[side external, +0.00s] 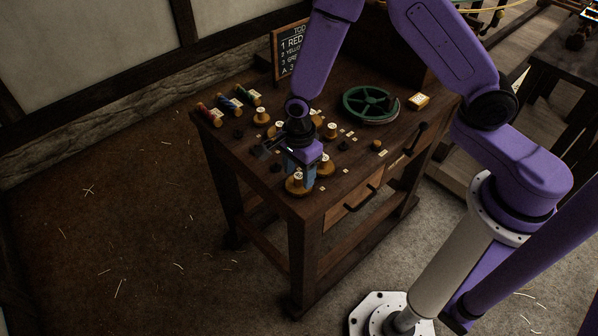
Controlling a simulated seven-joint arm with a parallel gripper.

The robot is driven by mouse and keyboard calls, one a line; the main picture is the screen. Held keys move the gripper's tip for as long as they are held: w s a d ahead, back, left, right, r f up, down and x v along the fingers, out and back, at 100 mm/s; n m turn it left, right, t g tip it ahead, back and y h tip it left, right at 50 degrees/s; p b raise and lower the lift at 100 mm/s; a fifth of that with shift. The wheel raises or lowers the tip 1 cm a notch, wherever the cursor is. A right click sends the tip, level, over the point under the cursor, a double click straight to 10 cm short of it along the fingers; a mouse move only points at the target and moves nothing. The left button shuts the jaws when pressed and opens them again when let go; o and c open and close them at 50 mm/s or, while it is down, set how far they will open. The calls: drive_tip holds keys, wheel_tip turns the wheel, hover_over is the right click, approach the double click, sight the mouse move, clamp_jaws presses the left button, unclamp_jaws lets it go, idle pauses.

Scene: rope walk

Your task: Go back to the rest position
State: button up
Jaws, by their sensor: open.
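My gripper (301,178) points down over the front left part of the wooden table (345,190). Its fingers are around or just beside a round wooden piece with a pale top (295,184) near the table's front corner. I cannot tell whether the fingers touch it. The jaws are open. My purple arm reaches in from the right and bends down over the table.
Several similar wooden pieces stand close around my gripper, one of them (261,116) behind it. Coloured spools (229,104) lie at the left back.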

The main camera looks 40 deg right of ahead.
drive_tip(key=shift+r, duration=3.6)
drive_tip(key=shift+s+r+n, duration=0.3)
drive_tip(key=shift+r+n, duration=0.1)
drive_tip(key=shift+n, duration=0.1)
drive_tip(key=s+d+r+n, duration=0.3)
drive_tip(key=s+r+n, duration=0.1)
drive_tip(key=s+n, duration=0.3)
drive_tip(key=s+d+r+n, duration=0.4)
drive_tip(key=s+n, duration=0.3)
drive_tip(key=n, duration=0.5)
drive_tip(key=s+d+r+n, duration=0.4)
drive_tip(key=s+n, duration=0.4)
drive_tip(key=n, duration=0.2)
drive_tip(key=shift+r, duration=0.45)
